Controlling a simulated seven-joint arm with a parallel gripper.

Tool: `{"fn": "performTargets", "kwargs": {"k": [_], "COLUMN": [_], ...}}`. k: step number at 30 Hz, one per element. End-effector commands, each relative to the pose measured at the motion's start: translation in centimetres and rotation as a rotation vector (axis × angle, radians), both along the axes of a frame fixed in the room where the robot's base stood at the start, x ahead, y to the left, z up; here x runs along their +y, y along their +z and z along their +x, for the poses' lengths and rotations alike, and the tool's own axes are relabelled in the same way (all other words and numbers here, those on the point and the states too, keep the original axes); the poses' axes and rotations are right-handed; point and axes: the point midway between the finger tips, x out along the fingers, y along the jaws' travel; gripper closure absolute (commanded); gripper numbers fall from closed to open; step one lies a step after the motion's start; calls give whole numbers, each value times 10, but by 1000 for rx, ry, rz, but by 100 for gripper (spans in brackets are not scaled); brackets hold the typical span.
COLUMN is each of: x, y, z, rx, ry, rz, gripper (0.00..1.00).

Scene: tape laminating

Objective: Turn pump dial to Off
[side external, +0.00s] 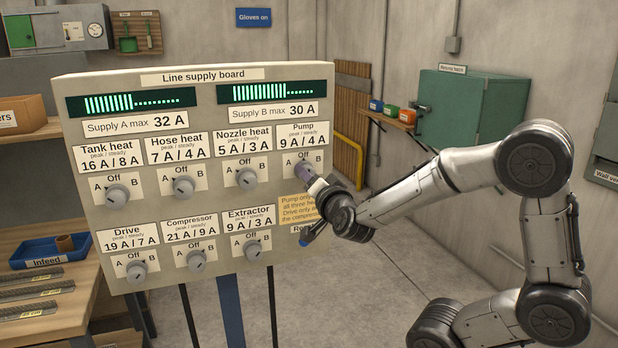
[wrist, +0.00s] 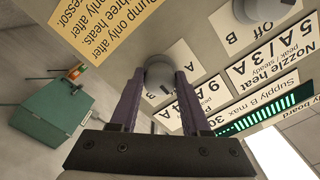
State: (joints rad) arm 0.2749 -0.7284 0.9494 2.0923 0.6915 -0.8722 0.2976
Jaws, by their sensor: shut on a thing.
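The pump dial (wrist: 159,74) is a grey round knob on the line supply board (side external: 215,206). In the wrist view it sits between my gripper's two purple fingers (wrist: 160,88), which are shut on it. A dark mark shows on the knob's lower edge in that view. In the side view my gripper (side external: 306,176) reaches the board from the right and covers most of the pump dial. The "Off" and "A" labels show above and left of it. Its exact setting cannot be told.
The nozzle heat dial (side external: 247,178) is close on the left, and the extractor dial (side external: 253,250) is lower left. A yellow note (side external: 297,208) lies below the pump dial. Supply A (side external: 131,101) and supply B (side external: 275,91) displays show lit green bars.

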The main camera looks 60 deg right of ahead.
Motion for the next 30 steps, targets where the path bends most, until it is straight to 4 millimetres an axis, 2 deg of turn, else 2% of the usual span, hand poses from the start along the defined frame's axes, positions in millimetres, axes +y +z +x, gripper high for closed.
{"fn": "performTargets", "kwargs": {"k": [7,8,12,13,23,30], "x": [0,0,0,0,2,24], "y": [1,1,1,0,0,1], "z": [0,0,0,0,-1,-22], "rx": [-1,-1,-1,0,-1,-3], "ry": [-1,-1,0,0,1,6], "rz": [-1,-1,-1,-2,-1,-1], "gripper": [100,52,26,23,23,23]}}
